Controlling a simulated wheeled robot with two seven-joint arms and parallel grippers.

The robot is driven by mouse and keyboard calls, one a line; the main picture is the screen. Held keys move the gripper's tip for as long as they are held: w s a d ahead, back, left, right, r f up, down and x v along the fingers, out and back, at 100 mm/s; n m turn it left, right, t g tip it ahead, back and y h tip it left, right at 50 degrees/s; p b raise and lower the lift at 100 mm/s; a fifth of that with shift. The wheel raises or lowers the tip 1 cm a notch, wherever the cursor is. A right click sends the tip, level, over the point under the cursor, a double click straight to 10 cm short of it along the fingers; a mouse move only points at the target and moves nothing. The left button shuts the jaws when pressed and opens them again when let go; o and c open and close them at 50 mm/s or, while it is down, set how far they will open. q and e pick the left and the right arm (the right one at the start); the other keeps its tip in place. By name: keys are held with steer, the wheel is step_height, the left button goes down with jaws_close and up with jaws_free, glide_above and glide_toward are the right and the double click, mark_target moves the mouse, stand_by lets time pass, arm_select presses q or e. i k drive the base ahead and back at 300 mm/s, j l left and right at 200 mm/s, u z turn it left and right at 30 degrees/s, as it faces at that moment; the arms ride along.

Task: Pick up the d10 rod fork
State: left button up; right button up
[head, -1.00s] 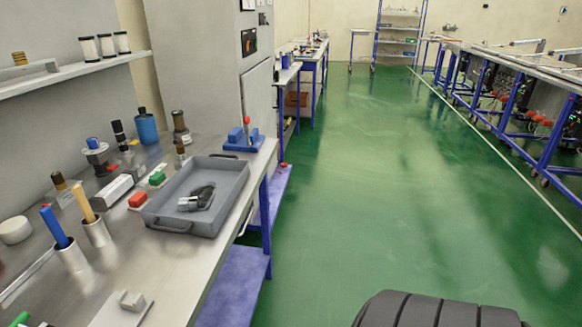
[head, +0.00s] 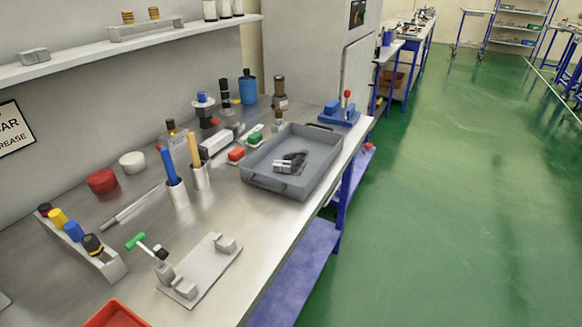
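A grey tray (head: 254,181) with dark handles stands on the metal workbench (head: 228,238). In it lies a small piece with a silvery, block-like end (head: 283,167) and a dark part (head: 297,159) beside it. It may be the rod fork, but it is too small to tell, and I cannot tell whether it is one part or two. Neither of my grippers is in view.
A fixture plate (head: 205,272) and red bin (head: 115,316) lie nearer. A blue press (head: 340,112) stands behind. Green floor (head: 440,210) is clear at right.

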mark_target(278, 166)
steer(key=i+l+u, duration=0.2)
steer(key=l+u, duration=0.15)
steer(key=i+l+u, duration=0.15)
steer(key=l+u, duration=0.2)
steer(key=l, duration=0.2)
steer(key=i+l+u, duration=0.1)
steer(key=l+u, duration=0.65)
steer(key=l, duration=0.2)
